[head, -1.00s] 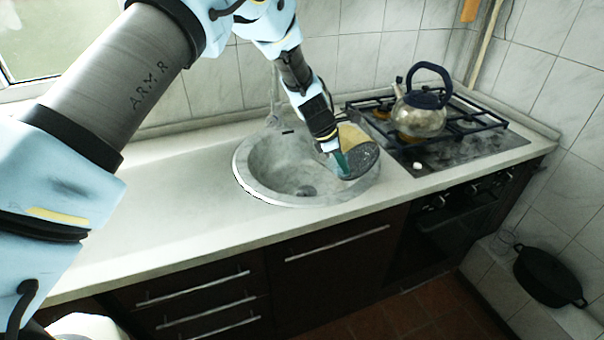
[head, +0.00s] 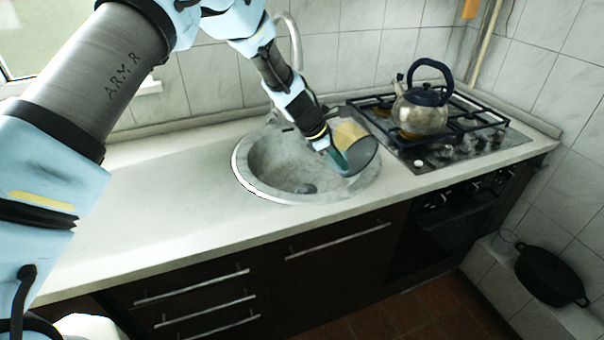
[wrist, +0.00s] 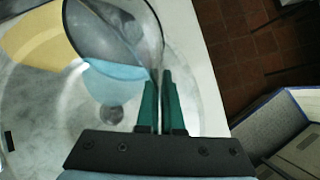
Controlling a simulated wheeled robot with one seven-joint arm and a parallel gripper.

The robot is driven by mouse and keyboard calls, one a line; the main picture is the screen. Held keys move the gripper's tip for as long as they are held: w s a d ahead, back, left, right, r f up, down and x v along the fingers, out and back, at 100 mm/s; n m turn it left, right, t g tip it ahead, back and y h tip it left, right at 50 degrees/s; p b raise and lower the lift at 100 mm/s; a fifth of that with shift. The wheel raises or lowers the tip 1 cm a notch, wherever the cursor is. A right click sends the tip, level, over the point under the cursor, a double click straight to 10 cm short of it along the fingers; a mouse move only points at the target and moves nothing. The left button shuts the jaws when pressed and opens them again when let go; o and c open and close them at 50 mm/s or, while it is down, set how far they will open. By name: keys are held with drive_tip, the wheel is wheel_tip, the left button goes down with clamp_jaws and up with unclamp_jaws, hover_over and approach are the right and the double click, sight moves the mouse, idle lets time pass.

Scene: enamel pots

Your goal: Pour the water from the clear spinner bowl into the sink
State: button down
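The clear spinner bowl (head: 366,152), see-through and grey-tinted, is held tilted over the right side of the round grey sink (head: 262,182). My gripper (head: 338,160) has its teal fingers closed on the bowl's wall near the rim. In the wrist view the fingers (wrist: 161,90) are close together at the edge of the bowl (wrist: 110,30). The sink basin with its drain (wrist: 111,114) lies below. A light blue patch (wrist: 117,80) shows by the bowl; I cannot tell whether it is water. No falling stream is visible.
A yellow flat item (head: 348,132) lies behind the bowl. A faucet (head: 296,45) rises behind the sink. A kettle (head: 420,112) stands on the gas hob (head: 470,140) at the right. The counter (head: 160,210) left of the sink is clear.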

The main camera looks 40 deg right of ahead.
sight(324, 160)
drive_tip(key=shift+w+a+f+g+h+b, duration=0.1)
drive_tip(key=shift+g+h+b, duration=0.2)
drive_tip(key=shift+b, duration=0.9)
drive_tip(key=shift+w+a+r+g+h+b, duration=0.15)
drive_tip(key=shift+g+h+b, duration=0.15)
drive_tip(key=shift+b, duration=0.95)
drive_tip(key=shift+w+a+f+g+h+b, duration=0.15)
drive_tip(key=shift+g+h+b, duration=0.15)
drive_tip(key=shift+b, duration=0.9)
drive_tip(key=shift+w+a+f+g+h+b, duration=0.15)
drive_tip(key=shift+w+g+h+b, duration=0.2)
drive_tip(key=shift+b, duration=1.1)
drive_tip(key=shift+w+a+g+h+b, duration=0.15)
drive_tip(key=shift+g+h+b, duration=0.25)
drive_tip(key=shift+b, duration=1)
drive_tip(key=shift+w+a+r+n+g+h+b, duration=0.4)
drive_tip(key=shift+w+a+r+g+h+b, duration=0.2)
drive_tip(key=shift+w+a+g+h+b, duration=0.4)
